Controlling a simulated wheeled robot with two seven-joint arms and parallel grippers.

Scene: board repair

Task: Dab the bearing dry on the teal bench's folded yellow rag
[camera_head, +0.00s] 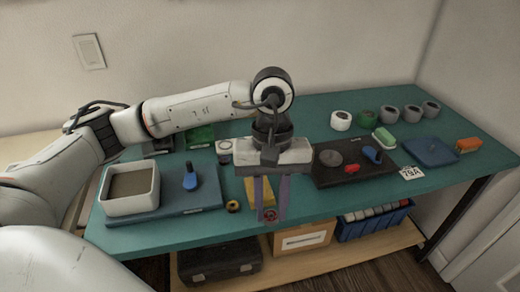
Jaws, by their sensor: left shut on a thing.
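My left gripper (270,213) hangs over the front part of the teal bench (310,206), fingers pointing down. It is shut on a small round reddish-grey thing, apparently the bearing (269,216), held at the fingertips. The folded yellow rag (250,190) shows behind and between the fingers, partly hidden by them. I cannot tell whether the bearing touches the rag or is above or in front of it. My right gripper is not in view.
A white-rimmed tub (145,206) and a blue-handled tool (190,178) stand on a blue-grey mat (190,203) at left. A small yellow-and-black ring (233,206) lies left of the rag. A dark board (330,179) is at right; several rolls (388,114) line the back.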

